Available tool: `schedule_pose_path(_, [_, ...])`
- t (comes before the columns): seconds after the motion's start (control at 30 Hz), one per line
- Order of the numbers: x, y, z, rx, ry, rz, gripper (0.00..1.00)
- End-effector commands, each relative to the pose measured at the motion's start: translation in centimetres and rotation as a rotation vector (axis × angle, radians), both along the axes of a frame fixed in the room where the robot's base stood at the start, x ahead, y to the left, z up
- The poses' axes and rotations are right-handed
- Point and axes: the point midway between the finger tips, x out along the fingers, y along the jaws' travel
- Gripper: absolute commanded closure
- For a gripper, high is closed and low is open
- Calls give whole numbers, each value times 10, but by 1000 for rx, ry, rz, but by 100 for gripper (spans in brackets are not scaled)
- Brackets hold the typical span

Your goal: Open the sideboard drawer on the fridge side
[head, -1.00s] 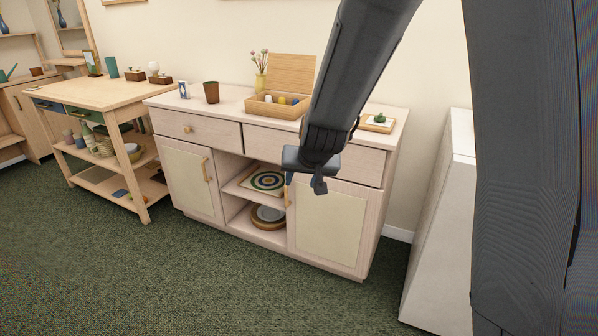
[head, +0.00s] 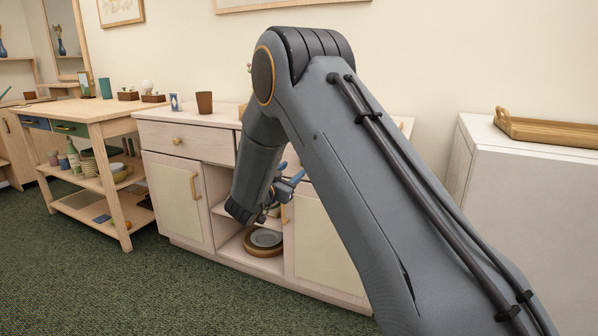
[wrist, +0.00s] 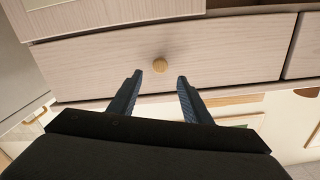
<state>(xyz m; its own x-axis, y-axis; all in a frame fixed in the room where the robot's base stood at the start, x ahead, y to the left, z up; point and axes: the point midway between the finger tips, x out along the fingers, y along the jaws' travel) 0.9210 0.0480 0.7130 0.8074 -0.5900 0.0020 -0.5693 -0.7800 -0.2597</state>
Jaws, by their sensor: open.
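The pale wood sideboard (head: 160,205) stands against the wall, and my arm hides much of its right part in the head view. The drawer on the fridge side (wrist: 105,65) fills the wrist view, which looks upside down; it appears shut. Its round wooden knob (wrist: 160,65) is in the middle of the front. My gripper (wrist: 160,78) is open and empty, its two dark blue fingers spread, with the knob centred just ahead of the tips. In the head view my gripper (head: 285,185) is partly hidden behind my wrist.
The white fridge (head: 530,190) stands right of the sideboard with a wooden tray (head: 545,128) on top. The sideboard's other drawer (head: 190,143) is shut. A brown cup (head: 204,102) stands on top. A wooden workbench (head: 90,108) is at left. The green carpet in front is clear.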

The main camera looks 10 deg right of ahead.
Motion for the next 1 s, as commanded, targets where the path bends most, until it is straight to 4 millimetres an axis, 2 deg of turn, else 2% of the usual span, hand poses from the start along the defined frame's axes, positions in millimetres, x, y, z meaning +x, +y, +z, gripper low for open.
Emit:
schedule_pose_path(0.4, [48,-36,-1,1,1,1,56])
schedule_pose_path(0.8, [55,-41,0,0,2,2,56])
schedule_pose_path(0.87, [55,-41,0,0,2,2,62])
schedule_pose_path(1.0, [55,-41,0,1,3,3,86])
